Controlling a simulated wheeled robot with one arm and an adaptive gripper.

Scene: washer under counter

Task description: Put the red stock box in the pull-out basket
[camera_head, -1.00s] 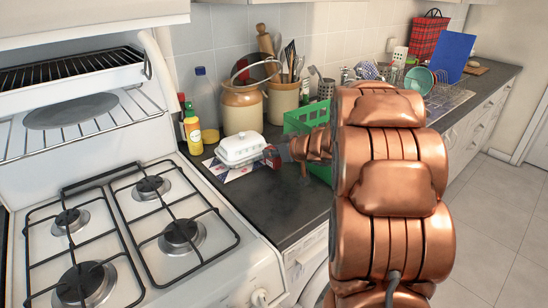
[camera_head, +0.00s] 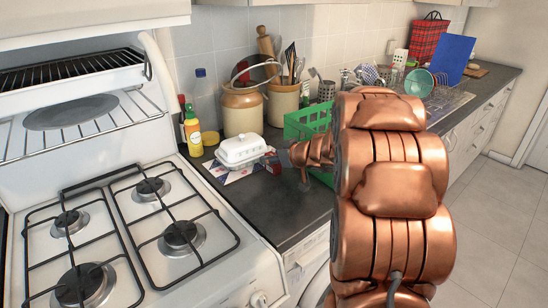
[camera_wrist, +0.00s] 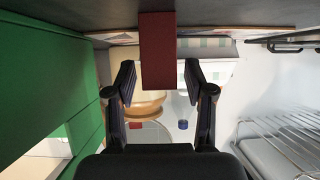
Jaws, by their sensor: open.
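The red stock box (camera_head: 271,162) stands on the dark counter beside the white butter dish, partly hidden by my gripper in the head view. In the wrist view the red box (camera_wrist: 157,48) reaches down from the counter at the top, between my two fingers. My gripper (camera_wrist: 158,78) is open, with a finger on each side of the box and a gap at both sides. In the head view my gripper (camera_head: 284,160) is small, at the box's right side. A green basket (camera_head: 303,124) stands behind my arm; its green wall (camera_wrist: 45,75) fills the left of the wrist view.
The white butter dish (camera_head: 241,149) sits left of the box. A yellow bottle (camera_head: 193,133) and a crock (camera_head: 242,110) stand behind it. The stove (camera_head: 150,240) is at the left front. The counter (camera_head: 275,205) in front of the box is bare.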

